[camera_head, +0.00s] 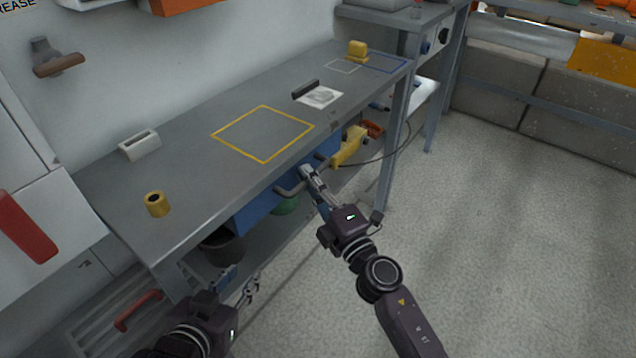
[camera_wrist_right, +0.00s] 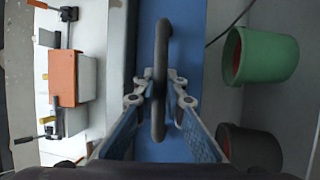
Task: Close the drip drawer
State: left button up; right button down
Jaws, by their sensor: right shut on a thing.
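The blue drawer (camera_head: 258,212) sits under the front edge of the grey workbench. Its front (camera_wrist_right: 185,50) fills the middle of the right wrist view. A dark bar handle (camera_head: 287,191) stands out from it and also shows in the right wrist view (camera_wrist_right: 160,75). My right gripper (camera_head: 308,174) is shut on this handle near its middle; in the right wrist view its fingers (camera_wrist_right: 160,95) lie on both sides of the bar. I cannot tell how far out the drawer is. My left gripper (camera_head: 250,290) is open and empty, low in front of the bench, apart from the drawer.
The workbench (camera_head: 190,175) carries a yellow cylinder (camera_head: 156,204), a white holder (camera_head: 139,145) and a yellow block (camera_head: 357,51). A green bucket (camera_wrist_right: 262,55) and a dark bucket (camera_wrist_right: 250,148) stand below. A yellow tool (camera_head: 349,147) is beside the drawer. The floor at right is clear.

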jog(key=shift+w+a, duration=0.2)
jog(key=c, duration=2)
grip_release()
jog(key=shift+o, duration=0.2)
jog(key=v, duration=1.2)
jog(key=shift+r, duration=0.1)
